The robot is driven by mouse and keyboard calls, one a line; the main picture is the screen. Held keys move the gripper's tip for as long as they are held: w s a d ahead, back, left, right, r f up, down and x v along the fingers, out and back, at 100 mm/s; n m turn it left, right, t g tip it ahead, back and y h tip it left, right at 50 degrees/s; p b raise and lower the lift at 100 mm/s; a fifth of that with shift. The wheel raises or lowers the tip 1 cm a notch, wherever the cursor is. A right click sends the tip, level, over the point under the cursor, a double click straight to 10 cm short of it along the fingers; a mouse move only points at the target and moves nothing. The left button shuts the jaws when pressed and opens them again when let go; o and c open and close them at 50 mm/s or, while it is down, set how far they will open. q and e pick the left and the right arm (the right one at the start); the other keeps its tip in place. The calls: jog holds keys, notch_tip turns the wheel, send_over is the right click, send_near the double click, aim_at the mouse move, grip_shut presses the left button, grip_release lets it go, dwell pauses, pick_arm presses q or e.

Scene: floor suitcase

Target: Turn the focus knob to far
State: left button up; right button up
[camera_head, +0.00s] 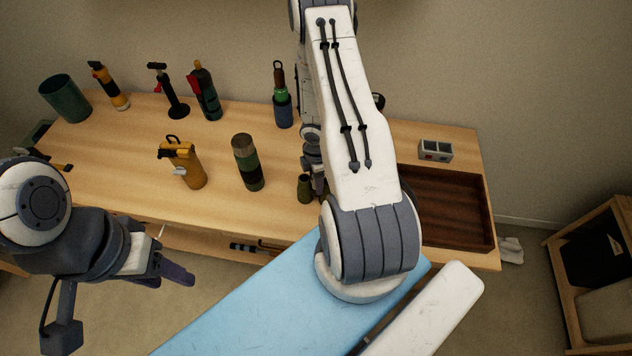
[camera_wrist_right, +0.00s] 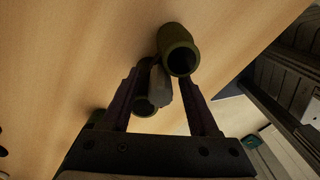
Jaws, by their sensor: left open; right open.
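Dark green binoculars (camera_head: 305,189) stand near the table's front edge, partly hidden behind my right arm. In the right wrist view one open-ended green barrel (camera_wrist_right: 179,50) is at the top and another (camera_wrist_right: 145,105) is lower. A grey piece, apparently the focus knob (camera_wrist_right: 160,84), lies between the barrels. My right gripper (camera_wrist_right: 158,88) is open, with its fingers on either side of the grey piece and lower barrel; I cannot tell whether they touch. My left gripper (camera_head: 174,258) is open and empty in front of the table. The knob's setting cannot be read.
A brown tray (camera_head: 450,210) and a small grey box (camera_head: 435,150) are right.

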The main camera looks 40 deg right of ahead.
grip_shut()
jog(key=shift+m, duration=0.3)
jog(key=m, duration=0.5)
jog(key=shift+m, duration=0.3)
jog(key=m, duration=0.5)
jog(key=shift+m, duration=0.3)
